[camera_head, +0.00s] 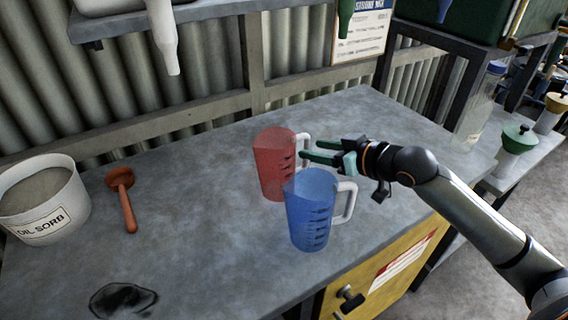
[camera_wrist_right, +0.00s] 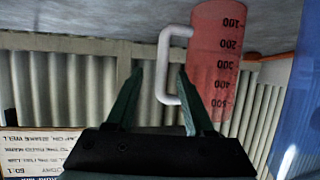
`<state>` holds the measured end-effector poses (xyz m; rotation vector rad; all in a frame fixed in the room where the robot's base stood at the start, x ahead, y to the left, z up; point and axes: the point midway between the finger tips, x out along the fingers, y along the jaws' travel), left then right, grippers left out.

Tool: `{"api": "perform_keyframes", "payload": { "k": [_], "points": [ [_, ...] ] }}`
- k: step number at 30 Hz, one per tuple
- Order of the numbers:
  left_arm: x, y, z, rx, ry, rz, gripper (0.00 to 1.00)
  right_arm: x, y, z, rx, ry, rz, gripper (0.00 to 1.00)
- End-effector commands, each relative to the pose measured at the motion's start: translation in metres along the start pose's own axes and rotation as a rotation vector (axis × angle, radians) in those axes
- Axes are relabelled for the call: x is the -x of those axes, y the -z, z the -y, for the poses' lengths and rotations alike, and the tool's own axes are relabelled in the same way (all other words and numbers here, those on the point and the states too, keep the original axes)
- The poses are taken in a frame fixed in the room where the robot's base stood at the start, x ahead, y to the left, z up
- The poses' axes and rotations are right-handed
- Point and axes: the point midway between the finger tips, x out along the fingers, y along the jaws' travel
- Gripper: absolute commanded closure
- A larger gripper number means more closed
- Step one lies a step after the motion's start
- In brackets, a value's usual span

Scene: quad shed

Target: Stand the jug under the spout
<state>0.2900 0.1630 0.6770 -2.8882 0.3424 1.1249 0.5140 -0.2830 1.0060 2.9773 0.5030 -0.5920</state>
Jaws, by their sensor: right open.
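A red translucent jug (camera_head: 272,165) stands upright on the grey bench, its white handle (camera_head: 303,148) toward the right. A blue translucent jug (camera_head: 310,215) stands upright just in front of it, handle also to the right. My right gripper (camera_head: 312,151) is open, fingertips at the red jug's handle. In the right wrist view the red jug (camera_wrist_right: 214,60) shows with its handle (camera_wrist_right: 160,65) between the open fingertips; contact cannot be told. A white spout (camera_head: 163,35), a green spout (camera_head: 345,15) and a blue spout (camera_head: 444,9) hang above. My left gripper is out of view.
A white oil sorb bucket (camera_head: 50,205) and a red-brown scoop (camera_head: 124,195) are on the bench's left. A dark stain (camera_head: 123,300) lies at the front left. The bench (camera_head: 200,180) is clear between scoop and jugs. A clear bottle (camera_head: 480,105) stands at the right.

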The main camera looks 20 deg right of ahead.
Motion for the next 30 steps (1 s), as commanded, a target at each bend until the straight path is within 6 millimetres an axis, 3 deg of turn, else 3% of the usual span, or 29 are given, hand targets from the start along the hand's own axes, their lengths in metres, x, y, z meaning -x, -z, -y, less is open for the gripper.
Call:
{"api": "perform_keyframes", "payload": {
  "k": [7,17,30],
  "points": [
    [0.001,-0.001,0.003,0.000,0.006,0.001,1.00,-0.030,0.002,0.003,-0.002,0.000,-0.001,0.47],
    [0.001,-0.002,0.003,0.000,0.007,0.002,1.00,-0.035,0.001,0.003,0.001,0.000,0.000,0.48],
    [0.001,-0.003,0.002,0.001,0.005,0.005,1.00,-0.035,0.001,0.003,0.001,0.000,0.000,0.97]
  ]
}}
